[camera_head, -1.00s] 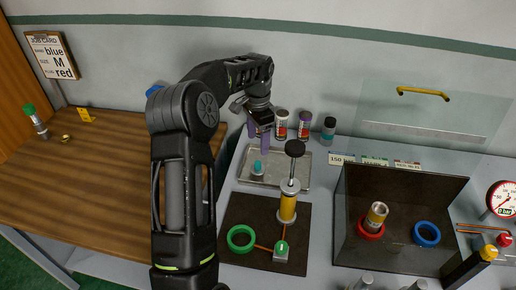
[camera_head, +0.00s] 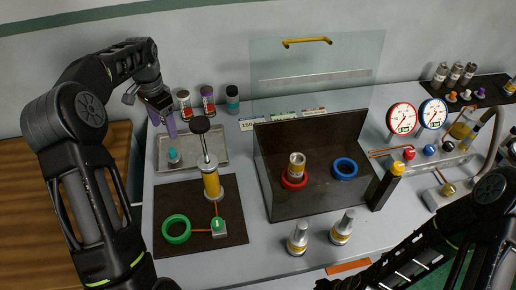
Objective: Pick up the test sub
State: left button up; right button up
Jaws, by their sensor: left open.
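Two silver fittings with gold bands, the likely test subs, stand upright on the grey bench at the front: one (camera_head: 298,239) and another (camera_head: 342,228) to its right. A gold and silver fitting (camera_head: 296,166) stands in a red ring (camera_head: 293,180) inside the clear-fronted box; I cannot tell which one is the test sub. My left gripper (camera_head: 163,125) is open and empty above the back of the metal tray (camera_head: 206,155), well away from these fittings. My right arm (camera_head: 425,245) reaches in at the lower right; its jaws are not clear at the bottom edge.
A hand pump (camera_head: 211,183) and green ring (camera_head: 176,229) sit on a dark mat. A teal-topped bottle (camera_head: 174,157) is in the tray; more bottles (camera_head: 207,101) stand behind. The dark box (camera_head: 330,204) has a blue ring (camera_head: 344,168). Gauges (camera_head: 402,119) stand right.

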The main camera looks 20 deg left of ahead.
aim_at(298, 160)
jog(key=k+l, duration=0.75)
jog(key=l, duration=0.25)
jog(key=k+l, duration=0.4)
jog(key=l, duration=0.1)
